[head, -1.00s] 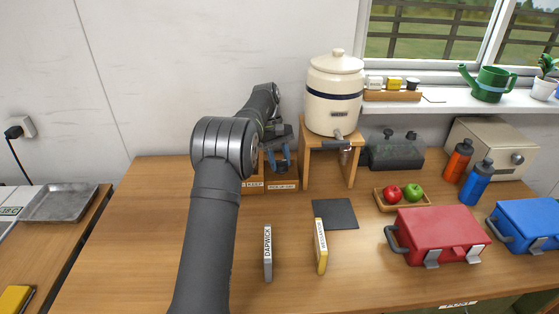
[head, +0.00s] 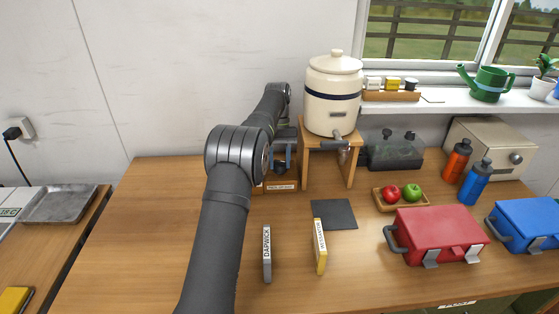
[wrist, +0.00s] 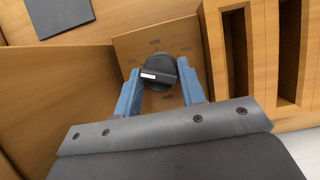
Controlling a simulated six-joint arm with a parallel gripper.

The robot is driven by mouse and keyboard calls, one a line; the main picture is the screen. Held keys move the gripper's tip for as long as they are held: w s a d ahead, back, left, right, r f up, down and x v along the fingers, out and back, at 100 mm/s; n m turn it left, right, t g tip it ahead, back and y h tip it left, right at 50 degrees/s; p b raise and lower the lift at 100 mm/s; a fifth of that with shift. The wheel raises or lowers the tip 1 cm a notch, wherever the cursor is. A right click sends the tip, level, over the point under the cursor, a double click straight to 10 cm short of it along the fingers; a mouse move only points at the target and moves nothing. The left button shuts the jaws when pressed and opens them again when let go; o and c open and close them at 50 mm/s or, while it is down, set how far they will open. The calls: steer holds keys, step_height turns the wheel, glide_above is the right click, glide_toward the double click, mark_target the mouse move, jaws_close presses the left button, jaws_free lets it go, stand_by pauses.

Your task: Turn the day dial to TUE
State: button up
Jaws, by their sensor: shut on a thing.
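The day dial (wrist: 165,72) is a round black knob with a raised grip bar and a white pointer mark, set on a wooden panel (wrist: 127,44). Small labels stand around it, too blurred to read surely. In the wrist view the white mark points to the left side of the picture. My gripper (wrist: 160,72) has its two blue fingers on either side of the knob, shut on it. In the head view my gripper (head: 283,155) is at the back of the table, left of the crock stand; the dial is hard to make out there.
A cream crock (head: 333,95) with a tap stands on a wooden stand (head: 307,165) close to the right of my gripper. Wooden slots (wrist: 250,50) lie beside the dial panel.

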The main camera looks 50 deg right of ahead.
steer(key=o, duration=1)
steer(key=shift+n, duration=0.3)
